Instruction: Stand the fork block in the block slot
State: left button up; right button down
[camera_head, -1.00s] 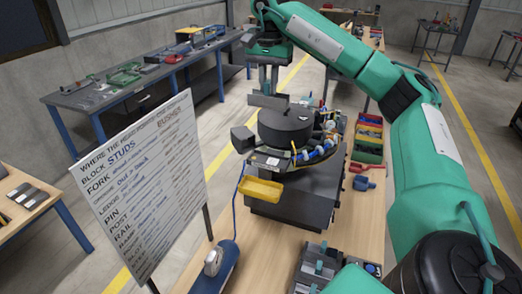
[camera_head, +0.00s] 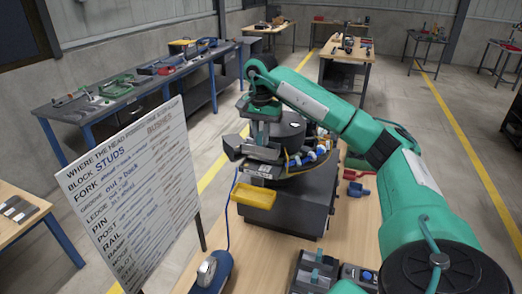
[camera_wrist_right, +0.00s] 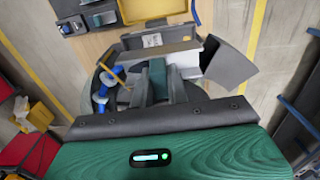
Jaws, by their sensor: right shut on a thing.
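My right gripper (camera_head: 262,140) is low over the front of the bowl feeder (camera_head: 300,190). In the right wrist view the jaws (camera_wrist_right: 158,92) are shut on a teal piece, which I take to be the fork block (camera_wrist_right: 157,72). Most of it is hidden by the fingers. A pale grey bar (camera_wrist_right: 180,57) lies just beyond the fingertips, and I cannot tell whether they touch. I cannot make out the block slot for certain. My left gripper is not in view.
A dark angled plate (camera_wrist_right: 231,70) stands close beside the jaws. A yellow tray (camera_head: 254,195) hangs on the feeder's front. A fixture with teal parts (camera_head: 316,272) sits at the near bench edge. A lettered board (camera_head: 130,190) stands at left.

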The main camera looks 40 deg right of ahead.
aim_at(261, 151)
jog(key=shift+f, duration=0.7)
notch_tip(261, 151, down, 4)
jog(key=shift+r+p, duration=0.2)
jog(key=shift+p, duration=0.65)
jog(key=shift+f, duration=0.25)
jog(key=shift+f, duration=0.1)
jog(key=c, duration=1.4)
grip_release()
jog(key=shift+o, duration=0.2)
